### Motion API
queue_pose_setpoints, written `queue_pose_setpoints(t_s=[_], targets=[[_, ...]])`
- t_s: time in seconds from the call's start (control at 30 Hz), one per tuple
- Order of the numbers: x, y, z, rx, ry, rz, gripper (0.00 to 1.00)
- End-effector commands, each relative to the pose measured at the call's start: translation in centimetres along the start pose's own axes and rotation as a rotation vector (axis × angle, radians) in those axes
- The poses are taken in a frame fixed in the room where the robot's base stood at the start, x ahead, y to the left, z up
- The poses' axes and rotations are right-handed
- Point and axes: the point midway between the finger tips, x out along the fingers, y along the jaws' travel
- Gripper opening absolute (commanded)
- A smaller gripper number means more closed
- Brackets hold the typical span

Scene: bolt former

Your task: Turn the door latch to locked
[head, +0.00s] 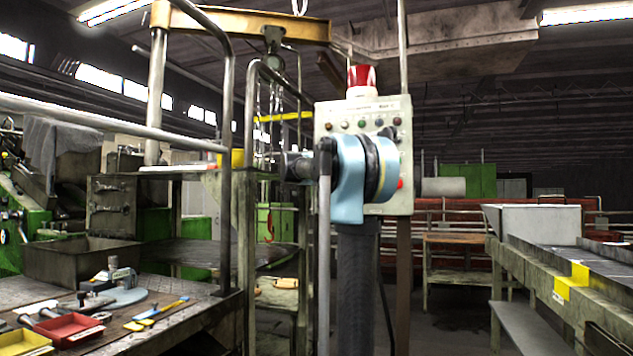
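My arm rises in the middle of the head view, with light blue joint covers on a dark column. A dark part at the left of these joints may be my gripper (298,166). Its fingers cannot be made out, nor whether they hold anything. I cannot pick out the door latch. Dark metal posts and rails (249,200) stand just left of my arm, and a machine door is not clear among them.
A grey control panel (404,192) with a red lamp (361,78) stands behind my arm. A workbench (190,318) with tools and a red bin (68,329) is at lower left. A conveyor-like table (585,310) is at right. The floor between shows some free room.

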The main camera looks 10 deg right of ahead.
Motion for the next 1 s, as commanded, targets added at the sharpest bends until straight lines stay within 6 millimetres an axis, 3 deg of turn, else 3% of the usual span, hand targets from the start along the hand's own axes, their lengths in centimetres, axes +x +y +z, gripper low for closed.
queue_pose_setpoints(t_s=[0.2,0.5,1.0], targets=[[-4.1,-0.1,-0.1,0.000,0.003,0.000,0.41],[-7.7,-0.1,-0.1,0.000,0.003,-0.001,0.41],[-8.2,-0.1,-0.1,0.000,0.001,-0.001,0.41]])
